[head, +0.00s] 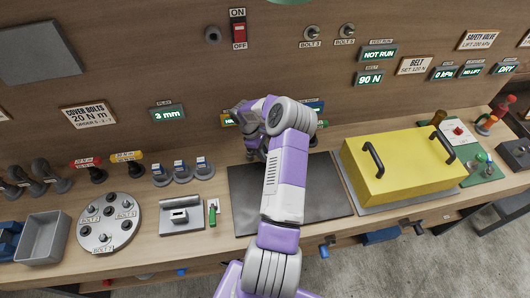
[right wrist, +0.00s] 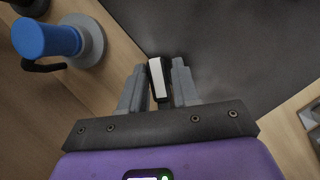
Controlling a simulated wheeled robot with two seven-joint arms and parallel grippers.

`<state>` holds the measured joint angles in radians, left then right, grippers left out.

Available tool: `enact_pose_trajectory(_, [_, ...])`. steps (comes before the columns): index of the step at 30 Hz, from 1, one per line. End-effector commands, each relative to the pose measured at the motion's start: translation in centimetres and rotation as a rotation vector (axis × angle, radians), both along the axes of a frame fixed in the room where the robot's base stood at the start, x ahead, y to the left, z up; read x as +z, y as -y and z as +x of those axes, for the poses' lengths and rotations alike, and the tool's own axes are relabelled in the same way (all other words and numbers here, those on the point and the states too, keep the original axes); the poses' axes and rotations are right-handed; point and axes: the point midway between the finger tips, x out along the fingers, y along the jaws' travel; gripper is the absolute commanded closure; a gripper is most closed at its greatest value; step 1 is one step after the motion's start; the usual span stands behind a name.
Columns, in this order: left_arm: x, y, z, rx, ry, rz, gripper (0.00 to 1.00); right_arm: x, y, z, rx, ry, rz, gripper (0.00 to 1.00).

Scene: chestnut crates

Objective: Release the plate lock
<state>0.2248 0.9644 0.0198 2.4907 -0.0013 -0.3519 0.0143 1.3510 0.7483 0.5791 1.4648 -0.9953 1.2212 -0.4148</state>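The dark flat plate (head: 320,190) lies on the bench in the middle of the head view and fills the upper right of the right wrist view (right wrist: 230,40). A small black lever with a white face (right wrist: 158,78), perhaps the plate lock, sits at the plate's edge. In the head view my own arm hides it. My right gripper (right wrist: 158,82) is at the lever, with one finger on each side. The fingers stand apart, with a gap showing on the left; contact on the right is unclear. In the head view the right gripper (head: 255,148) is at the plate's back left. My left gripper is not in view.
A blue-topped knob on a grey base (right wrist: 48,38) stands close left of the gripper. A yellow cover with two black handles (head: 405,165) stands right of the plate. A round bolt tray (head: 108,222) and a green-handled tool (head: 212,212) lie left. The wall panel rises behind.

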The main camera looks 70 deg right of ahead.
Motion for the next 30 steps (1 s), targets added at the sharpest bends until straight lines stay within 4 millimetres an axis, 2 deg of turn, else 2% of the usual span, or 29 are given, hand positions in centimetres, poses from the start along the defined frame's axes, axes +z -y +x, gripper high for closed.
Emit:
enact_pose_trajectory(1, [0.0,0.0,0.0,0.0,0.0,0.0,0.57,-0.1,0.0,0.0,0.001,0.0,0.001,0.61])
enact_pose_trajectory(3, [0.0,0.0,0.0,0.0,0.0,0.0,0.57,0.0,0.0,0.0,0.002,-0.001,0.0,0.51])
enact_pose_trajectory(13, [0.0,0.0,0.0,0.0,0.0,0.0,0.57,0.5,0.2,0.2,0.004,0.0,-0.006,0.51])
enact_pose_trajectory(24, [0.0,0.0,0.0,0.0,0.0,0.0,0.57,5.7,0.1,2.4,0.005,0.0,-0.007,0.51])
enact_pose_trajectory(30, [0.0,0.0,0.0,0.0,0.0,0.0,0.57,7.1,0.0,2.9,0.003,-0.001,-0.004,0.51])
